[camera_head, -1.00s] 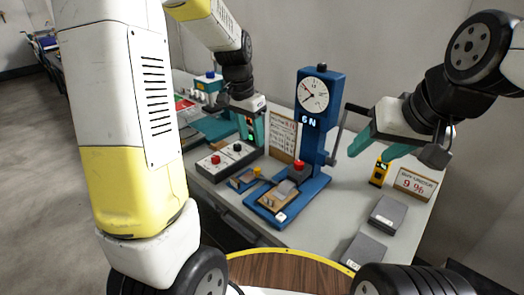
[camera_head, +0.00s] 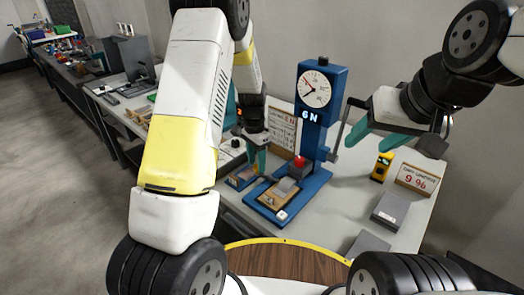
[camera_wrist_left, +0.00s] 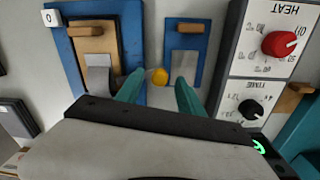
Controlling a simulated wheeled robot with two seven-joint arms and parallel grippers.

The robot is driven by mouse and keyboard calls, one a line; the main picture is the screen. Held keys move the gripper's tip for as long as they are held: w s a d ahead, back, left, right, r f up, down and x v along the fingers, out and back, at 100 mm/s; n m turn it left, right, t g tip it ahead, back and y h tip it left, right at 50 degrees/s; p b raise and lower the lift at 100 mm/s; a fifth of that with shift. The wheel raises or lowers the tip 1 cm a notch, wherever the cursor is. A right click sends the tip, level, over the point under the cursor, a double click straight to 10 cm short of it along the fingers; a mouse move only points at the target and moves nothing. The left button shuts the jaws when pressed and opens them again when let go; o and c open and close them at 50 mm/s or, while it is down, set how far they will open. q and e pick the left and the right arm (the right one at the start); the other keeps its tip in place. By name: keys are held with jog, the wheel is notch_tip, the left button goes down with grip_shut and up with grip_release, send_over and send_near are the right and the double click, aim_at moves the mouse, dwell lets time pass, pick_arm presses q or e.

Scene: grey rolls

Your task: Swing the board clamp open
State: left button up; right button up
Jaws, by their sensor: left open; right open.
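A small blue plate fixture (camera_head: 241,179) with a grey plate, a wooden piece and a yellow knob lies left of the blue press base (camera_head: 290,201); it also shows in the left wrist view (camera_wrist_left: 182,76). Its yellow knob (camera_wrist_left: 159,77) shows there between my left gripper's teal fingertips (camera_wrist_left: 160,88), with gaps on both sides. In the head view my left gripper (camera_head: 258,160) is open above the fixture and hides the knob. A grey flap (camera_wrist_left: 98,77) lies on the wooden board (camera_wrist_left: 94,42) of the press base. My right gripper (camera_head: 377,143) is open and empty at the right.
The press column with its gauge (camera_head: 316,89) reading 6 N stands behind the base, a red knob (camera_head: 299,162) before it. A control box with a red dial (camera_wrist_left: 280,44) is close beside the fixture. A yellow device (camera_head: 381,167) and grey boxes (camera_head: 389,210) stand right.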

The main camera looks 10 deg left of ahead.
pick_arm(q)
jog(key=shift+f, duration=0.3)
grip_shut()
